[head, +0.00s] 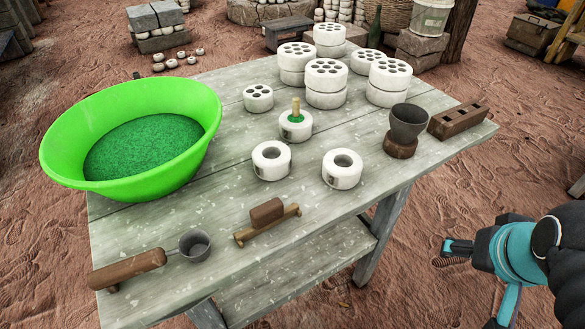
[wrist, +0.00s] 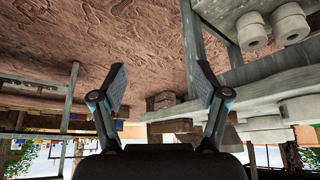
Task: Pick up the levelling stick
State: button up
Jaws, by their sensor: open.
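A light wooden bar with a dark brown block on top (head: 267,222), which looks like the levelling stick, lies near the front edge of the grey wooden table (head: 230,235). My gripper (head: 472,285) is off the table's right side, well apart from the bar. In the wrist view the two fingers of my gripper (wrist: 161,85) are spread wide with nothing between them. The bar is not visible in the wrist view.
A green basin (head: 60,150) of green grains stands at the table's left, with a ladle (head: 130,268) in front. White ring moulds (head: 342,168), one with a wooden peg, and stacked perforated white discs (head: 327,85) stand farther back. A dark cup (head: 408,122) and brown brick (head: 458,118) are at the right.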

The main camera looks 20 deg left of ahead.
aim_at(267, 214)
jog(key=u, duration=1.75)
